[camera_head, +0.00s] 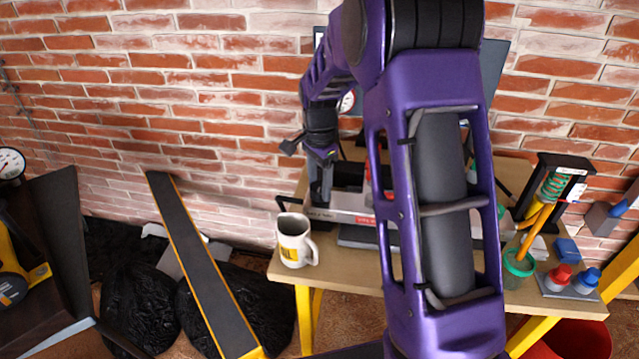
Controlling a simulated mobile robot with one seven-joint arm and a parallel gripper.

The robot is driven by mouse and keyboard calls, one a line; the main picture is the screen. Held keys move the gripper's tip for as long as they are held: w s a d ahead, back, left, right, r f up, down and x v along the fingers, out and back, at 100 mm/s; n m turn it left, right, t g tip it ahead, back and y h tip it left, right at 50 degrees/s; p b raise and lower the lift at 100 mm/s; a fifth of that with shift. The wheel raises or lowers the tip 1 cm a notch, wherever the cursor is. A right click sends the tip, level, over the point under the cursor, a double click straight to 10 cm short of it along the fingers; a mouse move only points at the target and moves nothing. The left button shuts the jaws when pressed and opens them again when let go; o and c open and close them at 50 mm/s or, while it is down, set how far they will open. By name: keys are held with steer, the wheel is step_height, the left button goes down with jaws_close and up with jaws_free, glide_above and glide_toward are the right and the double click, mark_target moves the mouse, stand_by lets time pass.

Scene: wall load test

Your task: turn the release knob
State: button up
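My gripper (321,198) points down at the left part of the table, close to a grey and white device with red markings (345,217). Its fingers are small and dark here, and I cannot tell whether they are open or shut. No knob is plainly marked as the release knob. A red knob-like piece (560,275) and a blue one (587,280) stand on a grey plate at the table's right end, well apart from my gripper. My purple arm hides the middle of the table and most of a dark panel behind it.
A white mug (295,241) stands at the left front corner of the wooden table (350,270). A green cup with pencils (519,266) and a black frame with a green spring (556,190) are at right. A dark yellow-edged beam (205,265) leans at left beside black bags (140,305).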

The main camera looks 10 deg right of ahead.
steer(key=c, duration=0.7)
steer(key=shift+n, duration=0.3)
steer(key=n+p, duration=0.1)
steer(key=n, duration=0.2)
steer(key=shift+r+n+p, duration=0.1)
steer(key=shift+n+p, duration=0.2)
steer(key=shift+p, duration=0.05)
steer(key=n+p, duration=0.1)
steer(key=n, duration=0.3)
steer(key=shift+n, duration=0.3)
steer(key=n+p, duration=0.1)
steer(key=n, duration=0.3)
steer(key=n+p, duration=0.1)
steer(key=n, duration=0.4)
steer(key=shift+n, duration=0.3)
